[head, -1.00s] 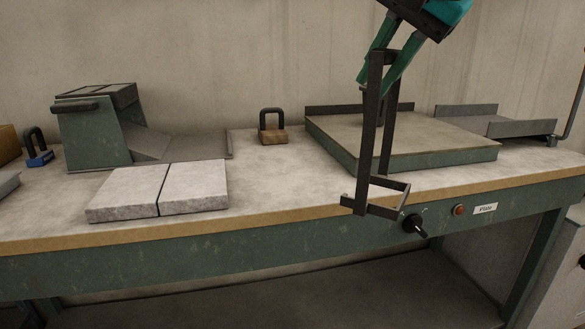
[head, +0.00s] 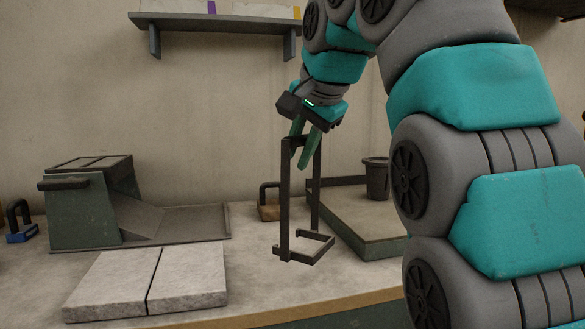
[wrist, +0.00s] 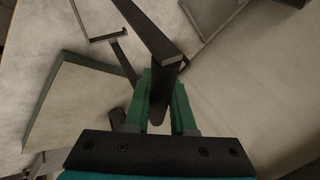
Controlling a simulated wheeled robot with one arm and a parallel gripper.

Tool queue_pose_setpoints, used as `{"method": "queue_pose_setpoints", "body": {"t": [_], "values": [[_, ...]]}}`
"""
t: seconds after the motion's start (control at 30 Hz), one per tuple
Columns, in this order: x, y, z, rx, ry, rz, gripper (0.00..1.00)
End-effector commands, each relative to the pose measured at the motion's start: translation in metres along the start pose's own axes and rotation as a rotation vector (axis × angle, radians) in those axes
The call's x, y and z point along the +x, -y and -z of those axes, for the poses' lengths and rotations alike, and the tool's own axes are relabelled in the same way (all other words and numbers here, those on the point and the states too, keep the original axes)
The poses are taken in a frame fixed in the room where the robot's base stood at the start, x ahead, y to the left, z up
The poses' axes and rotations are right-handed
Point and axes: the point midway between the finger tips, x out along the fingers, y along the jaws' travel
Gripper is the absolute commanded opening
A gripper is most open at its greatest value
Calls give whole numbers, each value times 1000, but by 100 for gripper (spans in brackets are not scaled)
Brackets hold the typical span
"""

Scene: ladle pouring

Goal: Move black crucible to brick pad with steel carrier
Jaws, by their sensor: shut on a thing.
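My gripper (head: 302,150) has green fingers shut on the top bar of the steel carrier (head: 285,205), a dark upright frame. The carrier hangs upright between the brick pad and the plate, and its square lower loop is empty. In the wrist view the carrier's bar (wrist: 146,30) runs between my fingers (wrist: 165,100). The black crucible (head: 377,180) is a dark cup standing on the green-sided plate, right of and behind the carrier, apart from it. The brick pad (head: 185,278) is two pale grey slabs side by side at the front left, bare on top.
The green-sided plate (head: 376,243) is partly hidden by my arm. A padlock-shaped block (head: 268,203) stands behind the carrier. A green box with a sloped tray (head: 85,215) stands behind the pad. A wall shelf (head: 215,22) hangs above.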

Motion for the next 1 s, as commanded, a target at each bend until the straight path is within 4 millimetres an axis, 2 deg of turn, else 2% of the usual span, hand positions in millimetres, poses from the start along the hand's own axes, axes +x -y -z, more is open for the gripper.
{"method": "queue_pose_setpoints", "body": {"t": [0.1,0.4,1.0], "values": [[4,8,1,-2,-3,3,0],[13,14,2,1,-1,1,0],[39,-5,-9,1,-2,2,0]]}}
